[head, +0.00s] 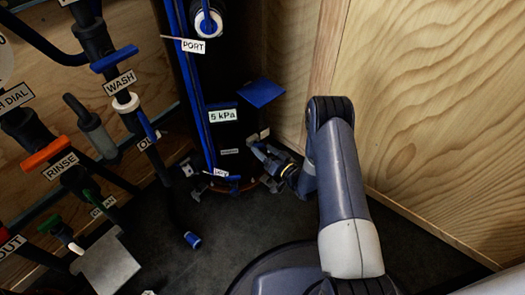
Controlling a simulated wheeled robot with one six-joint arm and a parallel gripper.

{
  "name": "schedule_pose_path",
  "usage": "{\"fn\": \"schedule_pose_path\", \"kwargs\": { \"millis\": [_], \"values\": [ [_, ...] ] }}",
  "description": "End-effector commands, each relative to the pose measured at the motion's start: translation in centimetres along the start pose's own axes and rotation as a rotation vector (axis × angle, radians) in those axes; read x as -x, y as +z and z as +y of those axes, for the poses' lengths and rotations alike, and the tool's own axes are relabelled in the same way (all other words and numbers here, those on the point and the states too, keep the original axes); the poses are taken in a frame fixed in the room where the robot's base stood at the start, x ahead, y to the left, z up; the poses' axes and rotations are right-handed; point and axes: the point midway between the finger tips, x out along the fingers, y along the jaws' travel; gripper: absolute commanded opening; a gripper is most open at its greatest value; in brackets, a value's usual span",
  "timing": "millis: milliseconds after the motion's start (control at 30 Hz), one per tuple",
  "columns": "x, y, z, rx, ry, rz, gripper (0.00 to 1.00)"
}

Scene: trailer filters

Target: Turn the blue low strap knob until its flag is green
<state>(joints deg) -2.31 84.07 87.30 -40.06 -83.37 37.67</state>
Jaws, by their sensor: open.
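A tall black filter housing (225,75) stands in the corner, with blue vertical strips along its left side. Near its foot, small blue and grey fittings (228,178) sit beside a small white tag whose text is too small to read surely. I cannot pick out the low strap knob or its flag's colour for certain. My gripper (262,152) is open and small in view at the lower right side of the housing, close to it. Whether its fingers are around or touching a knob is too small to tell.
A blue plate (262,92) juts from the housing above my gripper. Pipes with an orange RINSE handle (47,153), a blue WASH handle (114,58) and a green handle (55,220) fill the left. A wood wall (440,110) closes the right. Dark floor (215,245) lies open at the centre.

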Motion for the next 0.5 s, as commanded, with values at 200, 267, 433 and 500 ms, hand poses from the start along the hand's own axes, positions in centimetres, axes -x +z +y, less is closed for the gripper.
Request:
{"fn": "schedule_pose_path", "kwargs": {
  "millis": [200, 267, 433, 500],
  "values": [
    [-1.46, -0.02, -0.02, 0.0, 0.0, 0.001, 0.69],
    [-1.53, -0.05, -0.03, 0.0, 0.0, 0.001, 0.69],
    [-1.51, -0.07, -0.04, 0.0, 0.0, 0.001, 0.69],
    [-1.51, -0.06, -0.04, 0.0, 0.0, 0.0, 0.65]
  ]
}}
